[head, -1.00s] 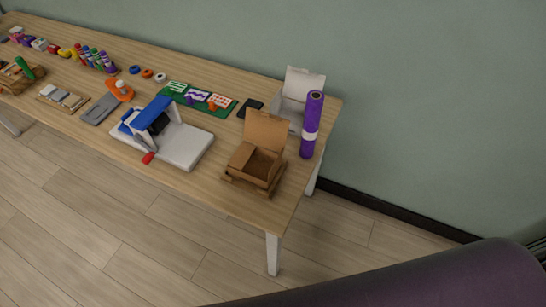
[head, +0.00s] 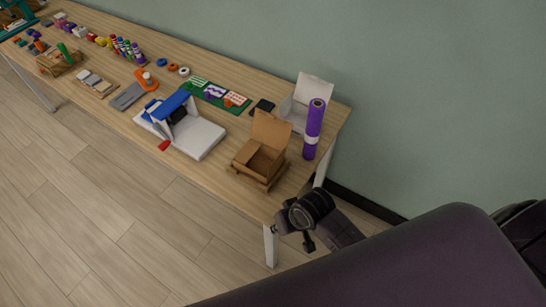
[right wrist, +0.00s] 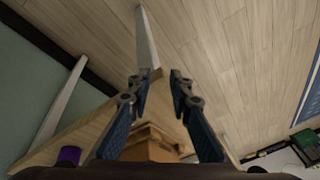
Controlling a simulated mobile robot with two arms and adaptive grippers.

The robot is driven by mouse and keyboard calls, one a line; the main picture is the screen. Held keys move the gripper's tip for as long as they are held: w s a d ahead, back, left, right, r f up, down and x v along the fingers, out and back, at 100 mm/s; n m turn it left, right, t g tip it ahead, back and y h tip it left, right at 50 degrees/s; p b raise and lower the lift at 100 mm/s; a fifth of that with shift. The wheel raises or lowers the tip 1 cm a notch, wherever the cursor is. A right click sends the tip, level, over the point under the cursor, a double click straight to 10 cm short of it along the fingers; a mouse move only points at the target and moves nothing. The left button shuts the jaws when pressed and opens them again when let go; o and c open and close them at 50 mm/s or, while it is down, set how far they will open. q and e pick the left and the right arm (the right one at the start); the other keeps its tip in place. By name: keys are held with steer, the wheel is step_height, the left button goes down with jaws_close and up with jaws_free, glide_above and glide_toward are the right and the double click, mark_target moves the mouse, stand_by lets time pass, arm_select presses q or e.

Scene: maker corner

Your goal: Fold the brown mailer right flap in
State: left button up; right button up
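The brown mailer (head: 243,172) stands near the right end of the table in the head view, with its lid (head: 271,129) raised at the back. Its box is open at the top, and the right flap is too small to make out clearly. My right gripper (right wrist: 156,78) is open and empty in the right wrist view. Part of the mailer (right wrist: 150,143) shows low between its fingers, apart from the fingertips. In the head view my right wrist is beyond the table's front right corner, to the lower right of the mailer. My left gripper is not in view.
A purple roll (head: 314,130) stands right of the mailer, with an open white box (head: 301,98) behind. A white device with a blue top (head: 198,138) is to the left. A black item (head: 263,106) and a green mat (head: 238,108) lie behind. Bare tabletop lies before the roll.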

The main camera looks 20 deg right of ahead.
mark_target(277, 159)
steer(key=shift+m, duration=0.7)
steer(key=w, duration=0.1)
steer(key=w+a+r, duration=0.1)
steer(key=w, duration=0.1)
steer(key=w+a+r, duration=0.1)
steer(key=w, duration=0.1)
steer(key=shift+w+a+r, duration=0.15)
steer(key=shift+r, duration=0.05)
steer(key=shift+m+g, duration=0.4)
steer(key=shift+m, duration=0.4)
steer(key=w+r, duration=0.1)
steer(key=w, duration=0.1)
steer(key=w+r+p, duration=0.1)
steer(key=w+r, duration=0.1)
steer(key=shift+a, duration=0.15)
steer(key=w+d+r+m+g+h+p, duration=0.1)
steer(key=w+d+r+m+g, duration=0.1)
steer(key=w+d+r+m, duration=0.6)
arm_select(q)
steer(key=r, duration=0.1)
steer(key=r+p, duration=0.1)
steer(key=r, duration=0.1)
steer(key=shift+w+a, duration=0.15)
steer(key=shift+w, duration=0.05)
arm_select(e)
steer(key=shift+n+h, duration=0.3)
steer(key=f, duration=0.2)
steer(key=w+f, duration=0.1)
steer(key=f, duration=0.3)
steer(key=shift+w, duration=0.25)
